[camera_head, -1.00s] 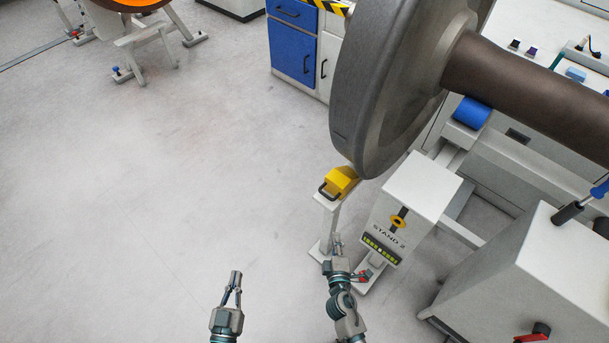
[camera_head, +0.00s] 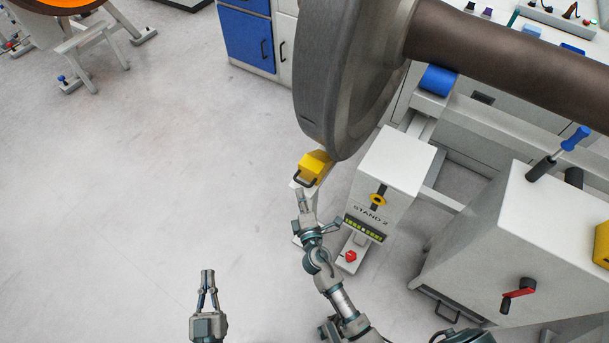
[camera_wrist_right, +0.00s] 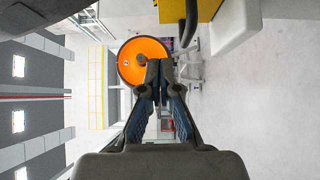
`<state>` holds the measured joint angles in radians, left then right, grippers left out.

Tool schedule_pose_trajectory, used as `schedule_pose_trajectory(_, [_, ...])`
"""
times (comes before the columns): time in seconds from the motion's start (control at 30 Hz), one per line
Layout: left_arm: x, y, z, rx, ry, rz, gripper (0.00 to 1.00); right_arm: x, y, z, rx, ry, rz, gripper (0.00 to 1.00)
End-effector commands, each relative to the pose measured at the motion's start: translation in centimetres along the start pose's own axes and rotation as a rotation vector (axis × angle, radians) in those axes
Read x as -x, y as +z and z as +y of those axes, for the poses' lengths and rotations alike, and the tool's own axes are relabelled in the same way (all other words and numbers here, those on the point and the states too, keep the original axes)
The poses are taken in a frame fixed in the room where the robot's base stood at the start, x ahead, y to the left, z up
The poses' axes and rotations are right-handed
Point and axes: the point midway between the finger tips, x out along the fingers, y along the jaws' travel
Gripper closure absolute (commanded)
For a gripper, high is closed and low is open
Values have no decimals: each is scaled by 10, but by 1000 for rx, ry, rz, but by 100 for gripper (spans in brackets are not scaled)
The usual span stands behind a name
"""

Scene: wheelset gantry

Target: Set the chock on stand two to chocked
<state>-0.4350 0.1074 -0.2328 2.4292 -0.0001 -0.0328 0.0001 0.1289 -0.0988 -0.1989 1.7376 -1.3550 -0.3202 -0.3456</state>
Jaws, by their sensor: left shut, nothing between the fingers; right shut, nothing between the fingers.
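The yellow chock (camera_head: 318,165) with its dark handle (camera_head: 306,180) sits on a pale support at the lower rim of the big grey wheel (camera_head: 345,75), beside stand two (camera_head: 390,178). I cannot tell whether chock and wheel touch. My right gripper (camera_head: 302,192) is shut and empty, just below the handle in the head view. In the right wrist view its fingertips (camera_wrist_right: 160,68) are together, and the chock (camera_wrist_right: 172,10) and handle (camera_wrist_right: 189,25) are at the top, apart from them. My left gripper (camera_head: 208,273) is shut and empty over open floor, left of the right arm.
A brown axle (camera_head: 490,45) runs right from the wheel. A red knob (camera_head: 350,256) is at the stand's foot. A white cabinet (camera_head: 510,235) with a red-handled lever (camera_head: 518,292) stands at the right.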

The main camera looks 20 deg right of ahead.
Motion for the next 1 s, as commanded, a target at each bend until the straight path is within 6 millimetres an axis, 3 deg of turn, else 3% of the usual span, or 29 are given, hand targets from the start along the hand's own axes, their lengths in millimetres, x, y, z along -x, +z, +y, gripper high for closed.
schedule_pose_trajectory(0.2, [1,-2,0,1,0,25,100,-46,0,0,1,1,0,100])
schedule_pose_trajectory(0.33, [-1,-3,1,1,1,18,100,-59,16,1,2,2,0,100])
schedule_pose_trajectory(1.0, [2,2,-1,0,-2,-9,100,-75,33,-1,2,0,0,100])
